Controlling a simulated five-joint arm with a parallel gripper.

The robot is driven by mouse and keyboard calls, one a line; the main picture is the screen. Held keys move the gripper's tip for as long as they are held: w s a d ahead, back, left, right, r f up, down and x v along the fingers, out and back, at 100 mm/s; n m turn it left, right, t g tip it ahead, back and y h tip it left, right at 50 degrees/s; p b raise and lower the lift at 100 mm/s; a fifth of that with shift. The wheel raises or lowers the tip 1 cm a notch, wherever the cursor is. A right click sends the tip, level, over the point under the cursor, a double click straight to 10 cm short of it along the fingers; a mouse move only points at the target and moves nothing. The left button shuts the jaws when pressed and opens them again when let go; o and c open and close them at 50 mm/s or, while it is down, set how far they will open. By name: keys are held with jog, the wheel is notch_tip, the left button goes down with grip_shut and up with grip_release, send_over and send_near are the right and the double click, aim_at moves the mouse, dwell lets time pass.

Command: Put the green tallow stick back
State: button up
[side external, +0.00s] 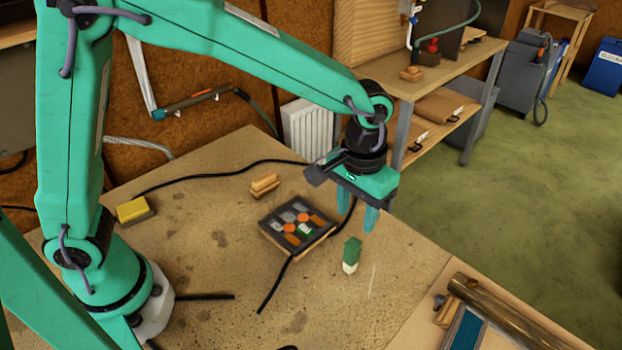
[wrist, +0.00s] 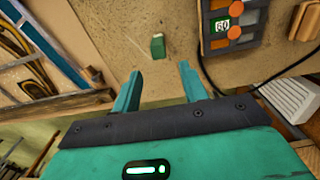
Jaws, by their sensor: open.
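The green tallow stick (side external: 351,257), green above with a pale lower end, stands on the bench right of the dark panel and appears upright. In the wrist view its green part (wrist: 157,47) shows just beyond the fingertips, roughly between them. My gripper (side external: 357,218) is open and empty, pointing down, above the bench and apart from the stick. Its two teal fingers also show in the wrist view (wrist: 159,70). The dark panel (side external: 268,232) holds orange, white and grey pieces, and part of it shows at the upper right of the wrist view (wrist: 218,45).
A wooden block (side external: 264,185) lies behind the panel, and a yellow-topped block (side external: 133,209) sits at the left. Black cables (side external: 275,284) run across the bench by the panel. A brass tube (side external: 510,315) lies at the lower right. The bench front is mostly clear.

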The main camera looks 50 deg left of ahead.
jog(key=s+a+r+t, duration=0.3)
jog(key=s+a+r, duration=0.2)
jog(key=a+r, duration=0.6)
jog(key=s+a+t, duration=0.2)
jog(key=s+a, duration=0.8)
jog(key=a, duration=0.1)
jog(key=shift+f+t, duration=0.25)
jog(key=shift+t, duration=0.05)
dwell(0.4)
